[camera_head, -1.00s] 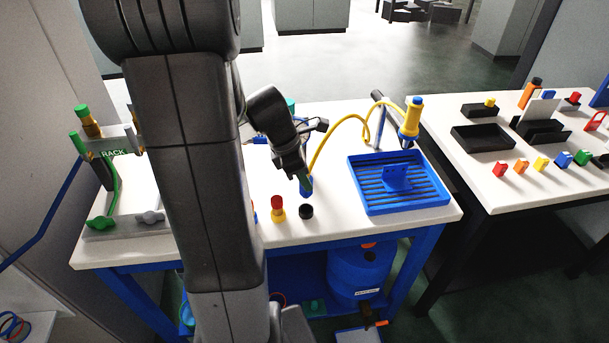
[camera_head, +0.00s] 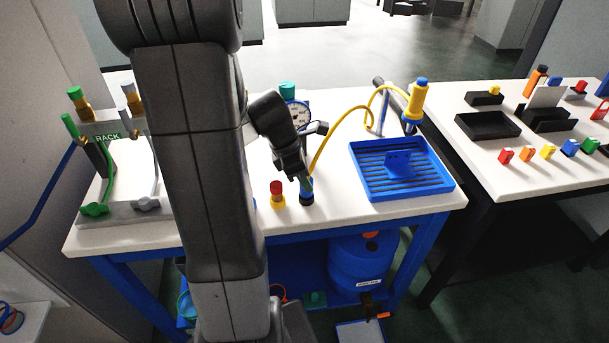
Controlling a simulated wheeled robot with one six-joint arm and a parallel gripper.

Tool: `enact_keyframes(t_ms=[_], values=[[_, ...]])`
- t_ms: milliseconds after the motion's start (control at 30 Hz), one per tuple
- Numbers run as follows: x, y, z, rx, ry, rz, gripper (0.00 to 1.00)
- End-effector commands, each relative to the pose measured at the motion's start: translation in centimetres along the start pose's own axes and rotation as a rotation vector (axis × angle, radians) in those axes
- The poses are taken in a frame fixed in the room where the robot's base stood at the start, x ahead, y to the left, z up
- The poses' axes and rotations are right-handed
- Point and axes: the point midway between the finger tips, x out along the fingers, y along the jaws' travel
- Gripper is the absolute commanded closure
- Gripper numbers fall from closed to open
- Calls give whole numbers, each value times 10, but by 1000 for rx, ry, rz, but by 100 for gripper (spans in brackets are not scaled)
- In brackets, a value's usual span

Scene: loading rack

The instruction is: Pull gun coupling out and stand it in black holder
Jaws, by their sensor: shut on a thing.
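My gripper (camera_head: 304,177) is shut on the blue gun coupling (camera_head: 306,187), with its fingers pointing down. The coupling is roughly upright, and its lower end meets the top of the small black holder (camera_head: 307,200) in the picture. I cannot tell whether it sits inside the holder or just above it. The holder stands near the front edge of the white bench. A yellow hose (camera_head: 329,133) arches from behind my gripper towards the yellow gun (camera_head: 417,97) with a blue cap at the right; its near end is hidden.
A red and yellow fitting (camera_head: 277,195) stands close left of the holder. A blue slatted tray (camera_head: 452,187) lies to the right, a gauge (camera_head: 299,114) stands behind my gripper, and the rack (camera_head: 104,133) is at the left. The bench's front edge is near.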

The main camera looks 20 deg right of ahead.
Motion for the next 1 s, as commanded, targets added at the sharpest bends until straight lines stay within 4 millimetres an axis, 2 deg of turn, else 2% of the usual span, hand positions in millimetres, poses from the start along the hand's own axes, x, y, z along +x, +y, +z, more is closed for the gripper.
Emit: enact_keyframes(t_ms=[233, 267, 367, 400, 667, 767, 867, 1000], values=[[0, 0, 0, 0, 0, 0, 91], [0, 0, 0, 0, 0, 0, 67], [0, 0, 0, 0, 0, 0, 48], [0, 0, 0, 0, 0, 0, 46], [0, 0, 0, 0, 0, 0, 46], [-6, 0, 0, 0, -1, 1, 46], [-20, 1, 0, -2, -2, 5, 46], [-51, 2, 0, -1, -1, 8, 46]])
